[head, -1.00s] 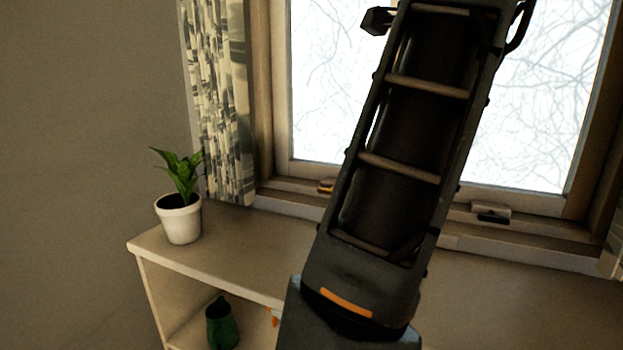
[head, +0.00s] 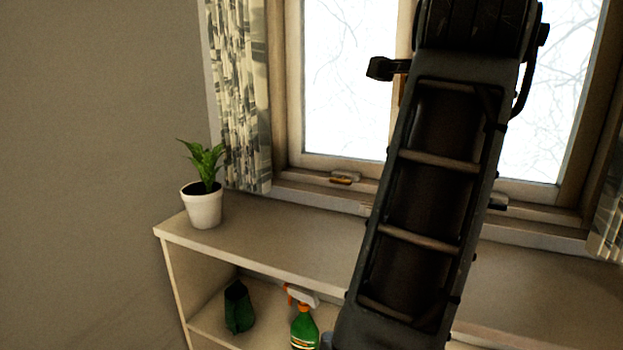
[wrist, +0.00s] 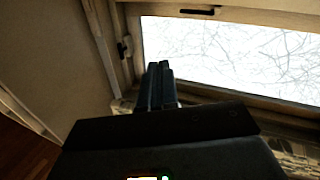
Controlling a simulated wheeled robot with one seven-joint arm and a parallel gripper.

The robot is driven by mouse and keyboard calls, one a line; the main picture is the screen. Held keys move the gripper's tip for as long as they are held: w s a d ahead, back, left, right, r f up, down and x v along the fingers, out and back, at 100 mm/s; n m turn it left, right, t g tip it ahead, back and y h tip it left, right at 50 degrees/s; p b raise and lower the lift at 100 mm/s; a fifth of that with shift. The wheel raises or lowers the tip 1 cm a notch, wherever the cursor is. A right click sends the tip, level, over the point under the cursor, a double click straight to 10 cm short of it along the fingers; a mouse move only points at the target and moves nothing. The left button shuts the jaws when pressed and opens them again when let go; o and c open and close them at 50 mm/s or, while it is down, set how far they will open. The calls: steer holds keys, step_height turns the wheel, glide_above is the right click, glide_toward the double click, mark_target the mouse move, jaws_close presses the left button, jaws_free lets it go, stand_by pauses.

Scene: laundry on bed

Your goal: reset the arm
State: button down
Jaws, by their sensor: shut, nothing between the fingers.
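My gripper (wrist: 160,86) shows in the wrist view with its two dark fingers together, empty, in front of the wall and window. In the head view my dark arm rises through the right half of the picture, in front of the window and shelf. The gripper itself is not visible in the head view.
A window (head: 345,85) with a patterned curtain (head: 238,100) stands behind a low shelf (head: 290,237). A potted plant (head: 203,205) is on its top. A dark green container (head: 238,308) and a green spray bottle (head: 304,328) stand inside. The wall at left is bare.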

steer(key=s+d+f+n+t+y, duration=0.1)
steer(key=s+d+f+n, duration=0.2)
steer(key=f, duration=0.4)
steer(key=s+f+n+t+p, duration=0.1)
steer(key=s+f+n, duration=0.2)
steer(key=f+n, duration=0.4)
steer(key=s+d+f+n+t+y, duration=0.1)
steer(key=s+d+f+n+t, duration=0.15)
steer(key=f, duration=0.55)
steer(key=s+f+n+g+y, duration=0.1)
steer(key=s+f+n+y, duration=0.2)
steer(key=s+f+n, duration=0.75)
steer(key=s+a+m+p, duration=0.1)
steer(key=s+a, duration=0.1)
steer(key=s, duration=1.3)
steer(key=s+a+g+y+p, duration=0.1)
steer(key=s+a, duration=0.1)
steer(key=s, duration=1.3)
steer(key=shift+s+r+m, duration=0.3)
steer(key=shift+r+m, duration=0.1)
steer(key=shift+r, duration=0.05)
steer(key=shift+a, duration=0.1)
steer(key=shift+w+f, duration=0.15)
steer(key=shift+w, duration=0.25)
steer(key=c, duration=1.9)
jaws_free()
